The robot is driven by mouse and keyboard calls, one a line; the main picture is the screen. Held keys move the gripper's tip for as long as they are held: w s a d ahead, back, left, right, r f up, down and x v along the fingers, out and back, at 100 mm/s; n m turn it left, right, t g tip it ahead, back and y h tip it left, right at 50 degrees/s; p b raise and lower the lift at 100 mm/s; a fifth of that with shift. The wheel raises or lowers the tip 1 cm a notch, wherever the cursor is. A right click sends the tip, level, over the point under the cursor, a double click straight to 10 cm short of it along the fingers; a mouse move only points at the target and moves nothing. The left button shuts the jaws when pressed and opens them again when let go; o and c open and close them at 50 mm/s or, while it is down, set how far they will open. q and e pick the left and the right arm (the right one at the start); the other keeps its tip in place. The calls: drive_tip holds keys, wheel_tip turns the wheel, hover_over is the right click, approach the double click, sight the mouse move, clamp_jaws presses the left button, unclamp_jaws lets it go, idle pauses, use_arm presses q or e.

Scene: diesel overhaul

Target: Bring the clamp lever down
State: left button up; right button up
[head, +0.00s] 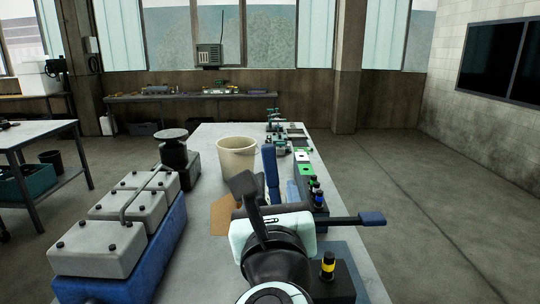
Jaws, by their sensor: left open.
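A dark lever with a blue grip (372,218), which looks like the clamp lever, sticks out level to the right from behind my left gripper. Its pivot and clamp body are hidden behind the gripper. My left gripper (250,192) is at the near middle of the bench, dark fingers upward, left of the blue grip and apart from it. It is open, and I see nothing held in it. A blue upright bar (271,172) stands just beyond the fingers; I cannot tell whether it belongs to the clamp. My right gripper is out of view.
A cream bucket (237,157) stands on the bench (208,134) beyond the gripper. Grey engine covers on a blue block (122,271) fill the left side. A black block with a yellow-banded knob (328,267) is at near right. Small fixtures line the right edge.

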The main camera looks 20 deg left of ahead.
sight(271, 169)
use_arm(q)
drive_tip(key=p+x, duration=0.3)
drive_tip(key=x, duration=0.9)
drive_tip(key=shift+w+a+p, duration=0.1)
drive_tip(key=shift+w+p, duration=0.2)
drive_tip(key=shift+w, duration=0.05)
clamp_jaws()
